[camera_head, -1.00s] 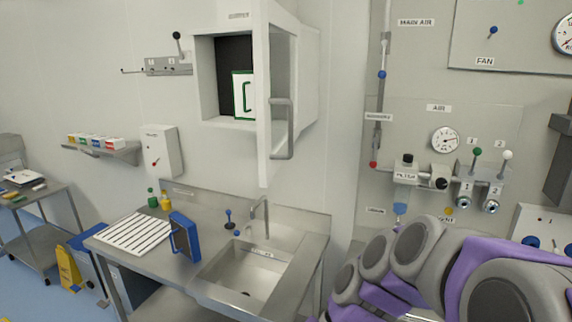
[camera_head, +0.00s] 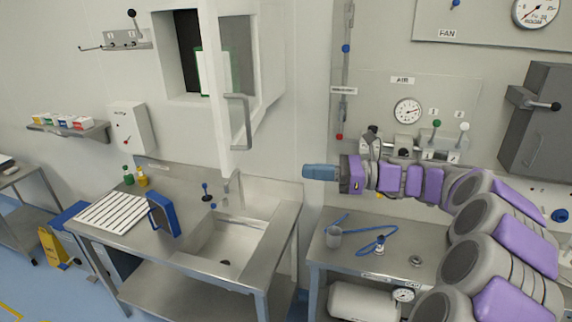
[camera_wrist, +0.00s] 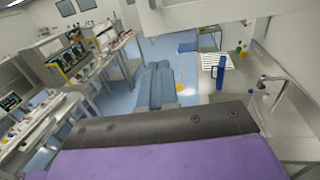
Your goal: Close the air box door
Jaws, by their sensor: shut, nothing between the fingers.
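A white wall box (camera_head: 272,60) hangs above the sink with its dark inside showing at the left. Its white-framed door (camera_head: 228,150) with a glass pane stands open, swung out from the wall. A grey bar handle (camera_head: 240,122) is on the door. My gripper (camera_head: 308,172) has blue fingers and points left, to the right of and below the door's lower end, apart from it. In the wrist view the blue fingers (camera_wrist: 158,85) lie together with nothing between them. A white corner, probably of the box or door, crosses the top of the wrist view.
A steel sink counter (camera_head: 277,235) is below the door, with a blue upright object (camera_head: 163,214) and a tap (camera_head: 238,188). A second steel bench (camera_head: 330,262) is under my arm. Air fittings and a gauge (camera_head: 407,111) are on the wall behind my arm.

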